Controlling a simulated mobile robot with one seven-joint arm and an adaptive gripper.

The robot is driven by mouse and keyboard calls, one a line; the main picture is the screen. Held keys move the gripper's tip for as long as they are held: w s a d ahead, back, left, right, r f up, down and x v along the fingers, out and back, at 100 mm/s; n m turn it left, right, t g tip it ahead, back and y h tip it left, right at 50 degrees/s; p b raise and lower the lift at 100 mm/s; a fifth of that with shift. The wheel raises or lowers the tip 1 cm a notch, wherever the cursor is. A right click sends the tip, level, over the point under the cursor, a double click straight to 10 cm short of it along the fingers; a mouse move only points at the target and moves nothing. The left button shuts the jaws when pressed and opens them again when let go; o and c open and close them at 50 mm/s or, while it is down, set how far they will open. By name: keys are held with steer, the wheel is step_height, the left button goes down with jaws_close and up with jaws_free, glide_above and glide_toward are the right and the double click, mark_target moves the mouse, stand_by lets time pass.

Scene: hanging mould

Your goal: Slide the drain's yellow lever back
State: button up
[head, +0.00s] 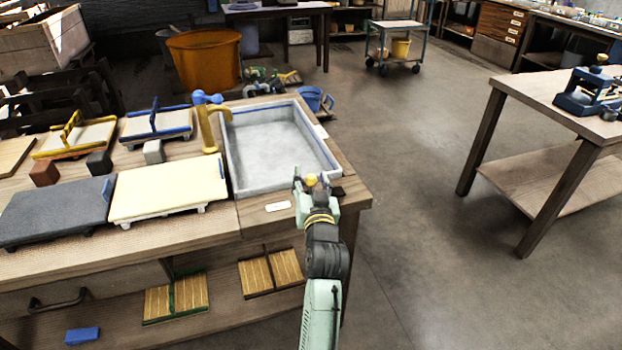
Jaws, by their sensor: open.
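The yellow lever's round knob (311,180) shows at the front right corner of the basin, between the tips of my gripper (312,182). My gripper is open, with one finger on each side of the knob. I cannot tell whether the fingers touch it. The lever's lower part is hidden behind my gripper. The grey-white basin (232,160) is set in the right end of the wooden bench, just beyond my gripper. A brass tap (207,128) with a blue handle stands at its left side.
On the bench left of the basin are a cream board (168,188), a dark grey board (55,210) and yellow- and blue-handled frames. A small white label (277,206) lies on the bench front. An orange tub (205,60) stands behind. The floor to the right is clear up to another table (545,100).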

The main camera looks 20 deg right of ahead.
jaws_close()
stand_by(0.5)
